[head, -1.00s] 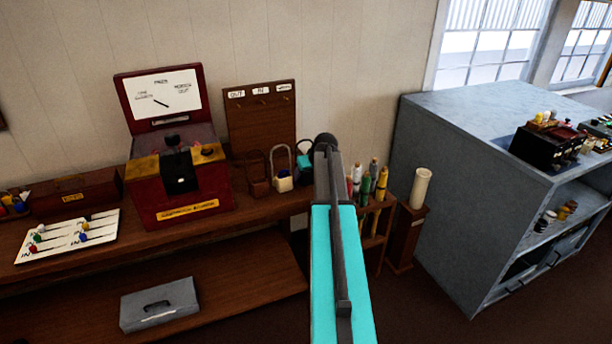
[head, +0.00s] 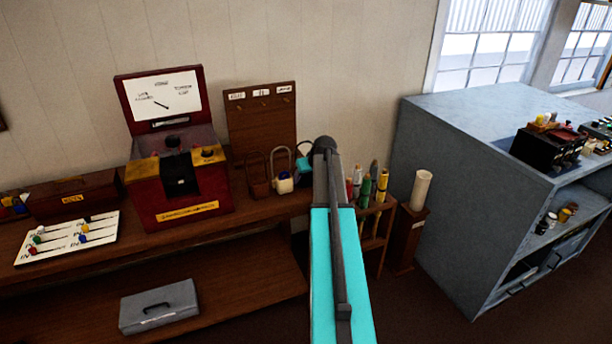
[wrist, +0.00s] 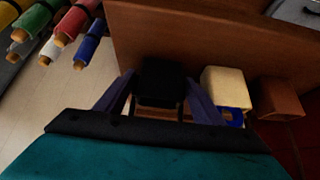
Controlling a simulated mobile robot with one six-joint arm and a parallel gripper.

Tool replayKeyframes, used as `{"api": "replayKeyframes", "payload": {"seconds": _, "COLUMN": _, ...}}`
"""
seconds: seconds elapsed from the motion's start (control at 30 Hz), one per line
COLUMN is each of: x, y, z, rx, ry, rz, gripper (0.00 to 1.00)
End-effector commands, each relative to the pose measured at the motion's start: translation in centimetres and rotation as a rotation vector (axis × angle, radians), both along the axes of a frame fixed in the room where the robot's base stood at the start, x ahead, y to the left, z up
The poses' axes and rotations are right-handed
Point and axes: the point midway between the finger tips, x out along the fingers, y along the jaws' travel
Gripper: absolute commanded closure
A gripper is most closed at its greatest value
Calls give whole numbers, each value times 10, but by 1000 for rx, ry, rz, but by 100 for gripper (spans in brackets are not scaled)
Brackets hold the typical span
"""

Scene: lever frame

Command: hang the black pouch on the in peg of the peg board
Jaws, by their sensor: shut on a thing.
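The black pouch (wrist: 160,80) is between the two fingers of my gripper (wrist: 158,92) in the wrist view, and the gripper is shut on it. I cannot tell whether the pouch touches the bench. The brown peg board (head: 262,135) stands at the back of the bench, left of my gripper. Its top row has three white labels with pegs below. The in peg (head: 262,104) is the middle one and looks empty.
A cream pouch (head: 284,184) and a brown pouch (head: 258,186) stand on the bench (head: 110,247) left of my gripper. A red instrument box (head: 180,190) is further left. Rolled flags (head: 366,186) in a rack and a pale cylinder (head: 421,189) stand to the right.

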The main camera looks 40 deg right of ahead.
Motion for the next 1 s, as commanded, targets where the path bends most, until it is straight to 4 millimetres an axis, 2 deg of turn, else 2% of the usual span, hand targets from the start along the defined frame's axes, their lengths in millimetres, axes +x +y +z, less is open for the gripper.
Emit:
{"api": "replayKeyframes", "payload": {"seconds": 0.73, "x": 0, "y": -1, "z": 27, "rx": -1, "ry": -2, "rz": -1, "gripper": 58}}
{"api": "replayKeyframes", "payload": {"seconds": 1.0, "x": -1, "y": -1, "z": 31, "rx": -1, "ry": -1, "rz": -1, "gripper": 58}}
